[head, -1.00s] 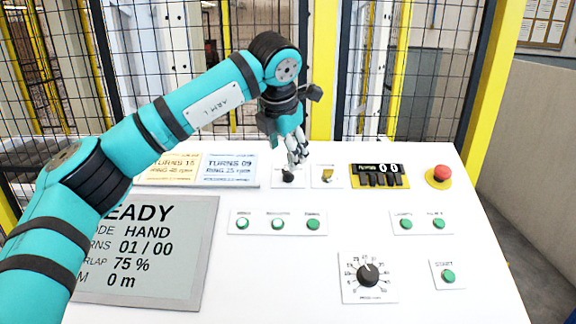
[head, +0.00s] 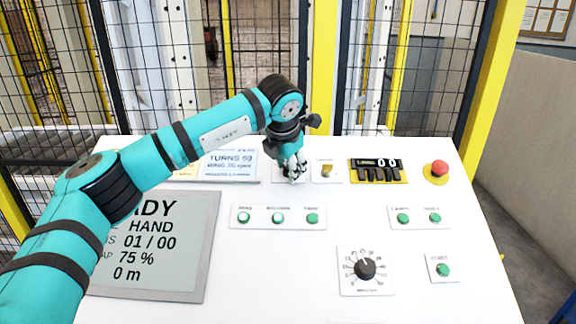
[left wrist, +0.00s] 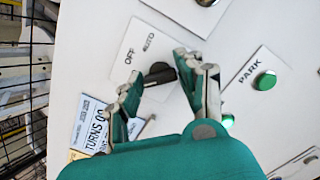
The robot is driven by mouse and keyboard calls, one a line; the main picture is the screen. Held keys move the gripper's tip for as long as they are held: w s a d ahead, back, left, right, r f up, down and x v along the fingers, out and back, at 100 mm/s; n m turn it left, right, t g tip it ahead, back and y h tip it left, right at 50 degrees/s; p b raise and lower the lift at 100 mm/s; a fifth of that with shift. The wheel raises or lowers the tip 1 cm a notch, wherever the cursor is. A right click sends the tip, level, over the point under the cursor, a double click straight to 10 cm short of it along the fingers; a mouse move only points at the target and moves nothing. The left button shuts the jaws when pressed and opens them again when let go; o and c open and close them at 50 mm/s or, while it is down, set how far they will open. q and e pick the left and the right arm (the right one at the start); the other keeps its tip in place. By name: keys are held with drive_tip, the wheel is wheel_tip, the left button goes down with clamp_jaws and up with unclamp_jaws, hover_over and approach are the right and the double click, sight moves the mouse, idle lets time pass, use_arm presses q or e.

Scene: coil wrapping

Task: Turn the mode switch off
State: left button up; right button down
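The mode switch is a black knob (left wrist: 160,74) on a white plate (left wrist: 126,62) marked OFF and AUTO in the left wrist view. My left gripper (left wrist: 160,78) is down at the knob, with its fingers apart and the knob between their tips. I cannot tell whether the fingers touch it. In the head view my left gripper (head: 294,176) covers the knob. The screen (head: 150,245) reads HAND. My right gripper is not in view.
A second switch (head: 326,170) stands just right of the gripper, then a counter (head: 378,171) and a red emergency button (head: 439,168). Green buttons (head: 278,217) and a dial (head: 366,268) are nearer. A mesh fence stands behind the white panel.

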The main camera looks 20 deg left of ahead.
use_arm(q)
drive_tip(key=c, duration=0.6)
drive_tip(key=shift+m, duration=0.3)
drive_tip(key=m, duration=0.2)
drive_tip(key=shift+m, duration=0.4)
drive_tip(key=m, duration=0.5)
drive_tip(key=shift+g, duration=0.3)
drive_tip(key=shift+m, duration=0.3)
drive_tip(key=o, duration=1.1)
